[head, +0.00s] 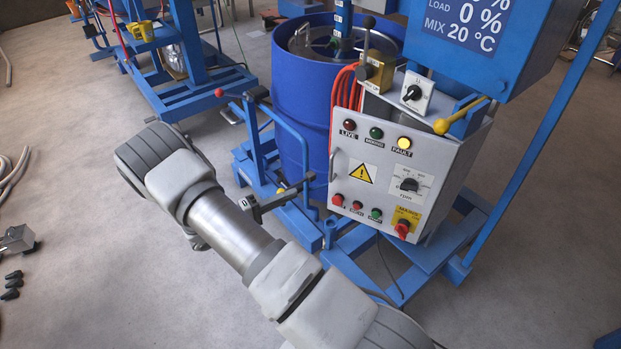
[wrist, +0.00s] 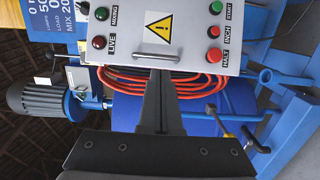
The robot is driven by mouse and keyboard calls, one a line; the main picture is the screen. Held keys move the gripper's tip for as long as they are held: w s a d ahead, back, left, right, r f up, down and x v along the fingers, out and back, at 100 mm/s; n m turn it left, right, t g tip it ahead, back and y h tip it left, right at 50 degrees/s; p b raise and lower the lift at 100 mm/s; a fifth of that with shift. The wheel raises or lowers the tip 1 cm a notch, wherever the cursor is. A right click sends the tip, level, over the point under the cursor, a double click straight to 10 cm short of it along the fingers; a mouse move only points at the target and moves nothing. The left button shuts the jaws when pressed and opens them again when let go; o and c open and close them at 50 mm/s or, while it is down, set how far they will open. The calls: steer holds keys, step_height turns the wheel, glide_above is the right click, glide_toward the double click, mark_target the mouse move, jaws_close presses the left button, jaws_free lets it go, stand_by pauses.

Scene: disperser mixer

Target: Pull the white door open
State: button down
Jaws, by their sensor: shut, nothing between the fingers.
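The white door (head: 365,185) is the front panel of the control box, with lamps, knobs and a yellow warning triangle. It looks closed. A small pale handle (head: 332,163) stands at its left edge. In the wrist view the door (wrist: 192,50) fills the upper middle, turned sideways. My gripper (wrist: 160,75) is shut and empty there, its dark fingers pointing at the door's near edge by the handle. In the head view the gripper (head: 308,181) shows as a thin dark shape just left of the door. I cannot tell whether the fingertips touch the handle.
A blue drum (head: 300,95) with orange hoses (head: 345,100) stands behind the box. A blue tubular lever (head: 290,130) rises left of the door. A yellow-knobbed lever (head: 460,115) juts above the box.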

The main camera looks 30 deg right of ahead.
steer(key=d, duration=1)
steer(key=shift+b, duration=0.3)
steer(key=shift+s+a+t, duration=0.3)
steer(key=shift+s+a, duration=0.2)
steer(key=shift+s, duration=0.05)
stand_by(0.6)
